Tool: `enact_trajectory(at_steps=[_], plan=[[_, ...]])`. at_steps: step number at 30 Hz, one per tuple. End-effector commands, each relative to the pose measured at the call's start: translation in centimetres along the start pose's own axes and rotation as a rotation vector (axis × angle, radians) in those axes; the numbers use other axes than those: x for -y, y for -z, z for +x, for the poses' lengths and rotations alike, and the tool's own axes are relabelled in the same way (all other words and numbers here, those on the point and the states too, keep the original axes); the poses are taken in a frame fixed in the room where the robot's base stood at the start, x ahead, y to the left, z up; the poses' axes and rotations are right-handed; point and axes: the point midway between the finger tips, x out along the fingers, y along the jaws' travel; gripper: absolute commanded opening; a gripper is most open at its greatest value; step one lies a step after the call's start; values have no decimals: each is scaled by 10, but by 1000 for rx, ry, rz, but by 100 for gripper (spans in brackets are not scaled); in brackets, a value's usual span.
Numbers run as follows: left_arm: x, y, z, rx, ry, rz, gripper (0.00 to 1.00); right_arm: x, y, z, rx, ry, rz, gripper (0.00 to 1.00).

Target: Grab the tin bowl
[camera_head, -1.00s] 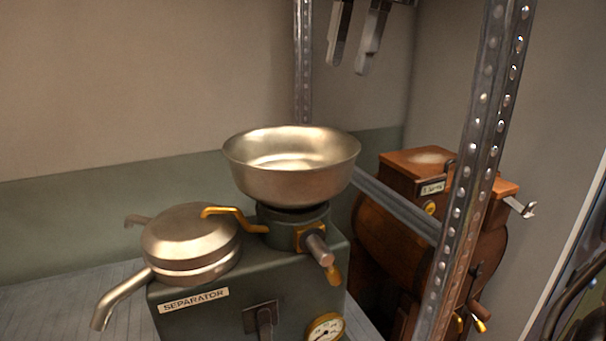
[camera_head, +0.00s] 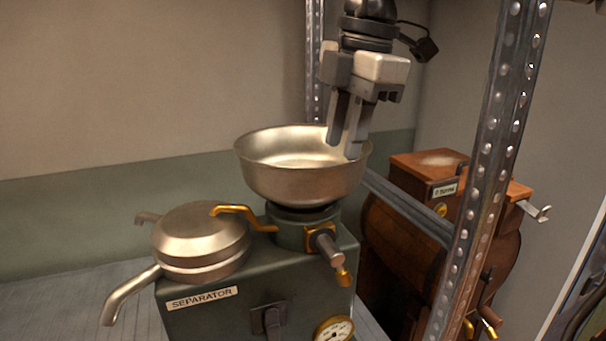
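The tin bowl (camera_head: 300,184) is a wide, shiny metal bowl sitting upright on top of the green separator machine (camera_head: 230,319). My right gripper (camera_head: 346,146) points down at the bowl's back right rim. Its two fingers show a narrow gap between them, and their tips overlap the inside of the bowl in this view. I cannot tell whether they touch the rim or straddle it. My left gripper is not in view.
A lidded metal part with a spout (camera_head: 196,240) and a brass handle (camera_head: 240,212) sit left of the bowl. A perforated metal post (camera_head: 490,150) stands to the right. Behind it is a brown wooden machine (camera_head: 410,240). The space left above the machine is clear.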

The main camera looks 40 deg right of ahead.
Motion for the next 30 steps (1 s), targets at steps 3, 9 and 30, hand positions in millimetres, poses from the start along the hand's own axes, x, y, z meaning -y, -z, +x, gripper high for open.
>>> enact_trajectory(at_steps=[3,9,30], plan=[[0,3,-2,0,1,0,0,0,-3,16,-3,5,-1,29],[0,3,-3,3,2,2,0,-1,-5,43,-1,4,-2,29],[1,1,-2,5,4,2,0,-1,-6,49,2,2,1,0]])
